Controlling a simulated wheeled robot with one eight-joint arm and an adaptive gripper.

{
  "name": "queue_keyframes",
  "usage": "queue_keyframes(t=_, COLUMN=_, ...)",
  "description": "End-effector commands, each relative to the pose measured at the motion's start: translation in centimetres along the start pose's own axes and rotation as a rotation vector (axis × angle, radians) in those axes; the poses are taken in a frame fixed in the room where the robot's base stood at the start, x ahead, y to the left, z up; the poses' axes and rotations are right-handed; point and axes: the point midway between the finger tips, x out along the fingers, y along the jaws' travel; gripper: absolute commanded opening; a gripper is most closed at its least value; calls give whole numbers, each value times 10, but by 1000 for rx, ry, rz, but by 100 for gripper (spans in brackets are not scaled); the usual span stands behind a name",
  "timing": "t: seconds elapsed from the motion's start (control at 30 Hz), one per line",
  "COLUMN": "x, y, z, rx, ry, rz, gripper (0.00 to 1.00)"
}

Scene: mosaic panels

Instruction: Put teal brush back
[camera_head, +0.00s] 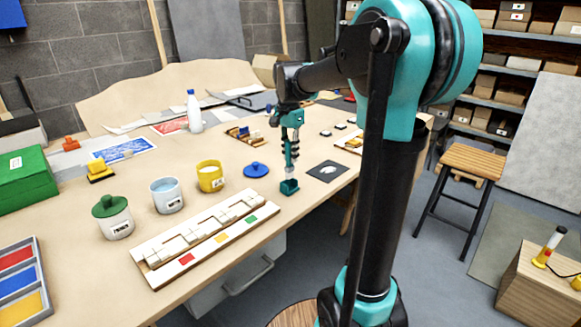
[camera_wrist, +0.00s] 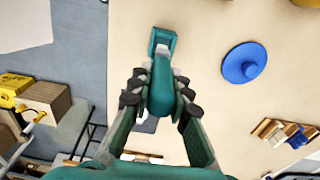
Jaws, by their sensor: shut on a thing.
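My gripper (camera_head: 291,146) is shut on the teal brush (camera_head: 288,187) and holds it upright, with its broad head down, over the right part of the table. In the wrist view my gripper (camera_wrist: 158,92) has its dark finger pads on both sides of the brush handle, and the brush head (camera_wrist: 162,40) shows beyond them. I cannot tell whether the head touches the table. A pale slotted rack (camera_head: 150,279) with red, yellow and green squares lies at the table's front, left of the brush.
A blue lid (camera_head: 255,170) lies left of the brush, and a dark square card (camera_head: 327,171) lies to its right. A yellow pot (camera_head: 210,177), a blue-white pot (camera_head: 166,196) and a green-lidded pot (camera_head: 113,218) stand behind the rack. A white bottle (camera_head: 194,112) stands farther back.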

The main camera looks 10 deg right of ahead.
Motion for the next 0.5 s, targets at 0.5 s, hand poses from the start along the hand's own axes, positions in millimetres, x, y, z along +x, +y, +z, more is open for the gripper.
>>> queue_keyframes(t=0.5, x=47, y=0, z=2, rx=0, ry=0, rz=0, gripper=0)
